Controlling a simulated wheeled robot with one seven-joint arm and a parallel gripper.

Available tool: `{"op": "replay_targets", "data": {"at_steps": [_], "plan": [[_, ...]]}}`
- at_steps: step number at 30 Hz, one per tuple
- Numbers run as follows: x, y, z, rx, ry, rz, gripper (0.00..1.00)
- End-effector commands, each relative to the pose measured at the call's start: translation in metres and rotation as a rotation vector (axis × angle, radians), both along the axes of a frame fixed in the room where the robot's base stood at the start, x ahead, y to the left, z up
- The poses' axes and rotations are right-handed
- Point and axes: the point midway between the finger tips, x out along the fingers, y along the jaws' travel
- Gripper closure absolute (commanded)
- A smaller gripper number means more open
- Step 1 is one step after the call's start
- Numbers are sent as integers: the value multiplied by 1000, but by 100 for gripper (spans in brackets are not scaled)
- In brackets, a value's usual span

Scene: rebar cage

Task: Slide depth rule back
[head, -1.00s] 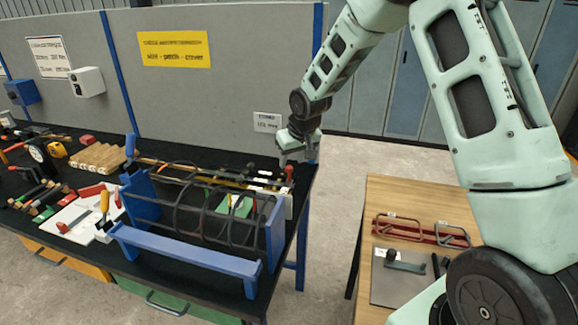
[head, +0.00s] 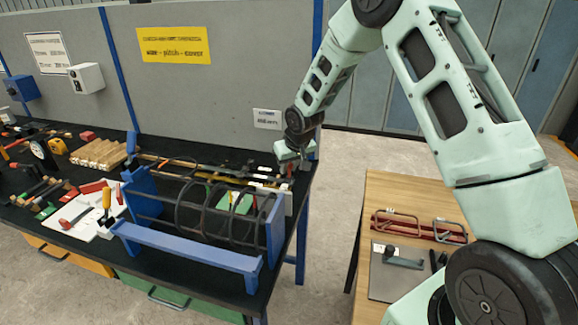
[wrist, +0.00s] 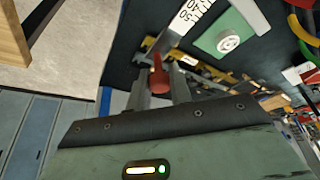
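A red handle (wrist: 157,76) stands up between my fingers in the wrist view, at the right end of the rebar cage fixture. My gripper (wrist: 160,84) has its two grey fingers apart, one on each side of the handle, with a narrow gap visible. In the head view my gripper (head: 285,164) is low over the bench's right end, largely covering the handle. A yellow rail (wrist: 163,42) and a white scale with black figures (wrist: 188,20) lie beyond the handle. I cannot tell for sure which part is the depth rule.
The blue fixture (head: 190,248) with the dark rebar cage (head: 205,212) stands left of my gripper. A green block (head: 235,202) lies behind its bars. Tools and wooden blocks (head: 98,153) fill the bench's left. A wooden table (head: 400,190) stands right, across a floor gap.

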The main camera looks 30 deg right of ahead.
Motion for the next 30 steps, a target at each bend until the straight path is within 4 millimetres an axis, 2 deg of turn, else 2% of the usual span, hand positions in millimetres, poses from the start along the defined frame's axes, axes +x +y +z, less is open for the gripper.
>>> {"op": "replay_targets", "data": {"at_steps": [7, 15, 16, 18, 26, 30], "plan": [[16, -16, 0, 1, -1, -4, 100], [18, -18, 1, -1, -2, -2, 100], [18, -18, 1, -1, -3, -2, 71], [18, -18, 1, -1, -2, -2, 57], [17, -17, 1, -1, -1, 0, 57], [15, -17, 8, 0, -4, -1, 57]]}}
